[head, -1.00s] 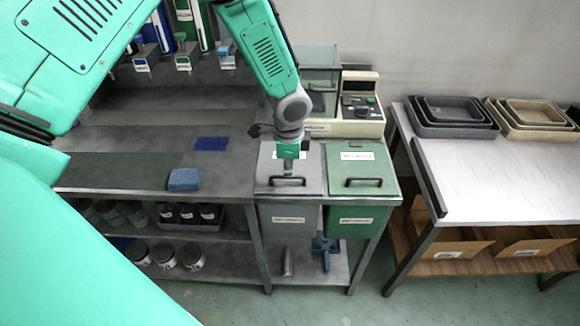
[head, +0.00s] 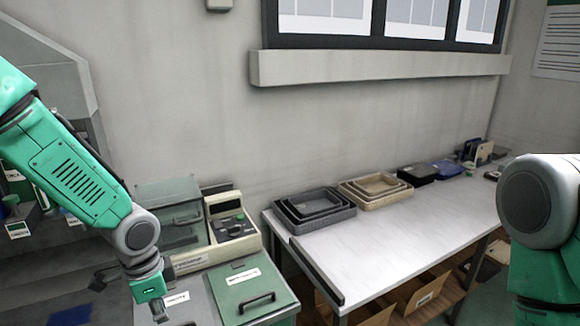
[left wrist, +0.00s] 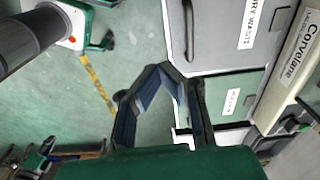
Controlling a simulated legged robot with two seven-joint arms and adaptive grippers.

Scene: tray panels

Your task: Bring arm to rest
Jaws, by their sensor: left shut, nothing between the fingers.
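My left arm (head: 70,170) comes in from the left in the head view and reaches down at the front left. My left gripper (head: 157,308) is over the grey lidded bin (head: 182,296), near the bottom edge. In the left wrist view the fingers of my left gripper (left wrist: 160,70) meet at their tips, with nothing between them. A part of my right arm (head: 540,220) shows at the right edge of the head view. My right gripper is out of view.
A green lidded bin (head: 250,287) stands right of the grey one. Behind are a beige device (head: 230,225) and a glass case (head: 172,222). Stacked grey trays (head: 313,205) and tan trays (head: 375,188) stand on the white table (head: 400,228), whose front is clear.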

